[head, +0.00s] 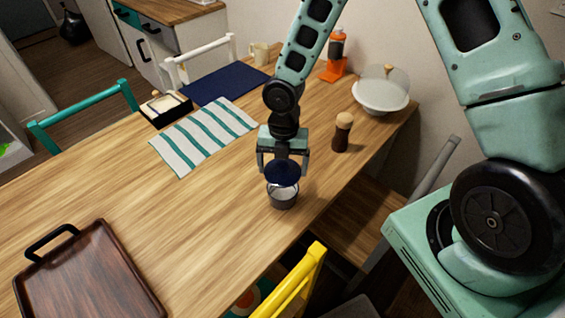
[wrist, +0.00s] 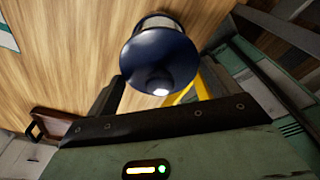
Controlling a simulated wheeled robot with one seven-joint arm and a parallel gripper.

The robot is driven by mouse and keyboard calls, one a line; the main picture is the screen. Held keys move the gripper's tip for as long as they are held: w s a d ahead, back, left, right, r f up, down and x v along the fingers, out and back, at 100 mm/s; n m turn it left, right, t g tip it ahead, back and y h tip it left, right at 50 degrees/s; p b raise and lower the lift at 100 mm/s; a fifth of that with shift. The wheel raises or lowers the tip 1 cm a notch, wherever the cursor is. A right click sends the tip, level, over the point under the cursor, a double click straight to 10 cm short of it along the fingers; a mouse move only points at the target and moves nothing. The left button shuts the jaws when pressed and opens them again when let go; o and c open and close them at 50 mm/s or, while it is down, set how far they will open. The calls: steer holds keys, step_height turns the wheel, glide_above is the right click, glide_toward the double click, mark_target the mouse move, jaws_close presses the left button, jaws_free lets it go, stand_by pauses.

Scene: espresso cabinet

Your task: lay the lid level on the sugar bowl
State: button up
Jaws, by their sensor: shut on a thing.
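The dark blue round lid (head: 283,173) is between the fingers of my gripper (head: 283,163), which is shut on it. The lid sits over the sugar bowl (head: 283,199), a small grey bowl with pale contents on the table. In the head view some of the bowl's pale inside shows below the lid's near edge, so the lid does not look seated there. In the wrist view the lid (wrist: 158,57) hides most of the bowl (wrist: 158,21), and my gripper's fingers (wrist: 158,90) reach up on both sides. I cannot tell whether lid and bowl touch.
A dark brown shaker (head: 342,135) stands right of the bowl, with a white covered dish (head: 380,95) farther back. A striped cloth (head: 204,138) lies to the left and a wooden tray (head: 90,280) at front left. A yellow chair (head: 290,285) stands at the near table edge.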

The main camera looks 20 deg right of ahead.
step_height(320, 180, down, 5)
steer(key=b, duration=0.3)
steer(key=shift+f, duration=0.1)
steer(key=shift+f+p, duration=0.3)
steer(key=shift+f, duration=0.55)
stand_by(4.1)
steer(key=o, duration=0.8)
steer(key=shift+c, duration=0.2)
steer(key=shift+r, duration=0.1)
steer(key=shift+r+p, duration=3.35)
steer(key=shift+r, duration=0.1)
